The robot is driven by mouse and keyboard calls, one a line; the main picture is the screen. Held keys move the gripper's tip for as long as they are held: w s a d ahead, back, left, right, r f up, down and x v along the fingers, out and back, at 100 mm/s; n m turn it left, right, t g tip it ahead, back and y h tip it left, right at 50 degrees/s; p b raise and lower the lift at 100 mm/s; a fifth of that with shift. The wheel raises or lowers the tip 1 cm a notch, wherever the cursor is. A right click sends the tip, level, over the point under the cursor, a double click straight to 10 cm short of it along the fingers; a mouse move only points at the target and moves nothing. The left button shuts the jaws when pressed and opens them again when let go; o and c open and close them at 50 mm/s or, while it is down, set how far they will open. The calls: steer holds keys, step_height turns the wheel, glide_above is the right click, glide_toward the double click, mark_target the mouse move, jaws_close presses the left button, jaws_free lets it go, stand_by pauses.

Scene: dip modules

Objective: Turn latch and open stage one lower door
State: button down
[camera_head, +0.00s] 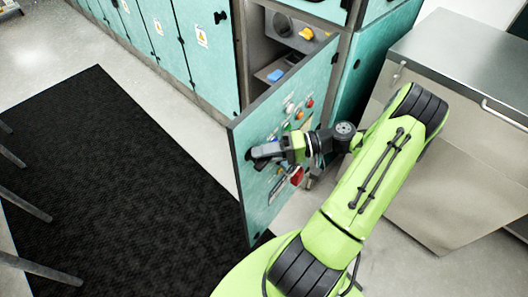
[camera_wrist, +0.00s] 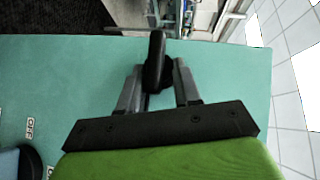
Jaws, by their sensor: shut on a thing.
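The teal door (camera_head: 262,201) stands swung out from its cabinet in the head view, with the inside of the cabinet showing behind it. Its face carries several switches, buttons and labels. My gripper (camera_head: 262,153) is at the door's left edge, shut on the black latch handle. In the wrist view, the black latch (camera_wrist: 157,62) stands between the two grey fingers of my gripper (camera_wrist: 158,85), with the teal door face (camera_wrist: 60,75) around it. My gripper partly hides the latch in the head view.
Closed teal cabinets (camera_head: 165,40) run to the upper left. The open compartment (camera_head: 275,65) holds a blue part (camera_head: 276,75) and an orange knob (camera_head: 306,33). A metal counter (camera_head: 450,130) stands at the right. A black mat (camera_head: 110,170) covers clear floor at the left, with thin legs at its edge.

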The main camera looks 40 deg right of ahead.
steer(key=shift+s, duration=0.1)
stand_by(0.3)
steer(key=c, duration=0.8)
jaws_free()
steer(key=shift+d, duration=0.1)
steer(key=p+v, duration=0.5)
steer(key=v, duration=1)
steer(key=shift+s+d, duration=0.15)
steer(key=shift+d, duration=0.2)
